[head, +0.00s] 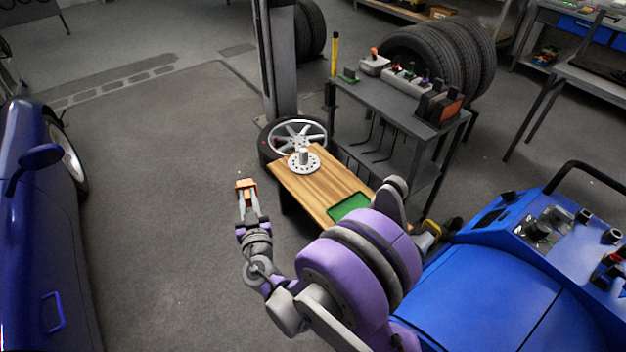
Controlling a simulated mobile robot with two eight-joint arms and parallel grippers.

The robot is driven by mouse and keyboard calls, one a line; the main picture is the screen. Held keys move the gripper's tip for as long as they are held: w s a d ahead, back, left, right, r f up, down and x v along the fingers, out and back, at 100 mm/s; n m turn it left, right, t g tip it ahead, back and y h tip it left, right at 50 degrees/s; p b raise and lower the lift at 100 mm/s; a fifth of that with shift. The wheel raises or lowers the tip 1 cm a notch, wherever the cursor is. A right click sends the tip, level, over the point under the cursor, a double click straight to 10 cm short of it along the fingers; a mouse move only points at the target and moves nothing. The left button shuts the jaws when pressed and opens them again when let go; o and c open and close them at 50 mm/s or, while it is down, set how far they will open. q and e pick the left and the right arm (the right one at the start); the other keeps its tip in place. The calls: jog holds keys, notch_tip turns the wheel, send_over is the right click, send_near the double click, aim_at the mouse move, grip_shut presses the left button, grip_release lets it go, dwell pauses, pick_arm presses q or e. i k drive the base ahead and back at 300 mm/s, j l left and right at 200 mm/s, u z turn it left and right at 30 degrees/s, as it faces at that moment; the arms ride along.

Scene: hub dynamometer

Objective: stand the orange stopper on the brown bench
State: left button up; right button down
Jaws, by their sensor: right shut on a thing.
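My right gripper (247,193) is in the head view, left of the bench, with its fingers pointing away from me. It is shut on the orange stopper (246,184), a small blocky orange piece at the fingertips. The stopper is apart from the bench in the picture; its height above the floor is hard to tell. The brown bench (318,183) is a low wooden top right of the gripper. A light round flange with an upright hub (303,160) sits at its far end, and a green patch (348,206) lies at its near end. My left gripper is out of view.
A grey cart (385,110) with several small tools stands behind the bench at the right. A wheel (297,132) and a grey post are behind its far end. A blue machine (500,290) fills the lower right. A blue car (40,220) stands left. The middle of the bench is bare.

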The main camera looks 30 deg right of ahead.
aim_at(342, 194)
jog(key=i+z, duration=0.2)
jog(key=i, duration=0.45)
jog(key=i+j+z, duration=0.15)
jog(key=i, duration=0.5)
jog(key=i+z, duration=0.6)
jog(key=z, duration=0.15)
jog(key=i+j+z, duration=0.15)
jog(key=i+z, duration=0.2)
jog(key=i+j+z, duration=0.15)
jog(key=i+z, duration=0.3)
